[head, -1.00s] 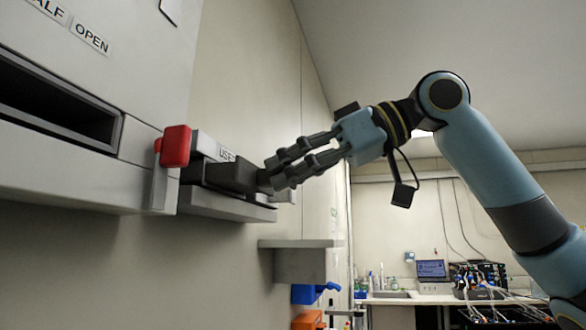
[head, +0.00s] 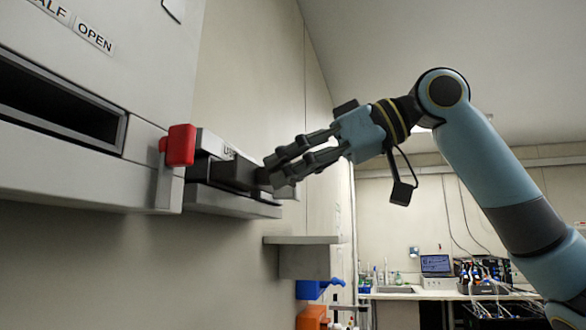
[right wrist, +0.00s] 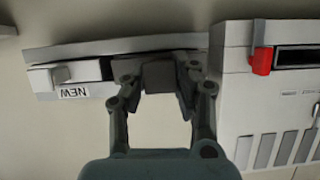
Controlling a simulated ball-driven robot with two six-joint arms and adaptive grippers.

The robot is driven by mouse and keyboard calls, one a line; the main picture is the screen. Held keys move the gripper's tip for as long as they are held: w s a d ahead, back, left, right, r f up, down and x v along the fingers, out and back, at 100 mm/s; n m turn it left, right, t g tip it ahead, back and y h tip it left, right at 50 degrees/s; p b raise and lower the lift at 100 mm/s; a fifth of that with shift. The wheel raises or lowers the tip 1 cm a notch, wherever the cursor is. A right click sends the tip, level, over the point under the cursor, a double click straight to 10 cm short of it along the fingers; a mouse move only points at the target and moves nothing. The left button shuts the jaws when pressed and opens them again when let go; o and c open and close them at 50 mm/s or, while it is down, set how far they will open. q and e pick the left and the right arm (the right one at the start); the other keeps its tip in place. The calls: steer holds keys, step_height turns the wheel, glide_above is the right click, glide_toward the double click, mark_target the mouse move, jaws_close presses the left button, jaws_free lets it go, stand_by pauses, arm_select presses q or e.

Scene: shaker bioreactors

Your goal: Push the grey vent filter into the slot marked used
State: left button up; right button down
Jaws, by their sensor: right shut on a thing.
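The grey vent filter (head: 234,174) is a dark grey block in front of the slot marked used, whose label (head: 229,152) shows partly above it in the head view. My right gripper (head: 274,176) is shut on the filter's near end. The filter's far part sits between the light upper block and the lower ledge (head: 225,203); how deep it goes in is hidden. In the right wrist view the filter (right wrist: 158,78) is between my right gripper's fingers (right wrist: 155,88), against the ledge. My left gripper is not in view.
A red block (head: 180,146) juts from the machine's corner beside the slot, left of the filter. A second holder marked new (right wrist: 72,92) shows in the right wrist view. A small grey shelf (head: 302,240) is below.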

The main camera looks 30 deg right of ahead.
steer(key=shift+w+a, duration=0.3)
steer(key=shift+w+a, duration=0.85)
steer(key=shift+w, duration=0.15)
stand_by(2.0)
steer(key=c, duration=1)
jaws_free()
steer(key=shift+v, duration=3.75)
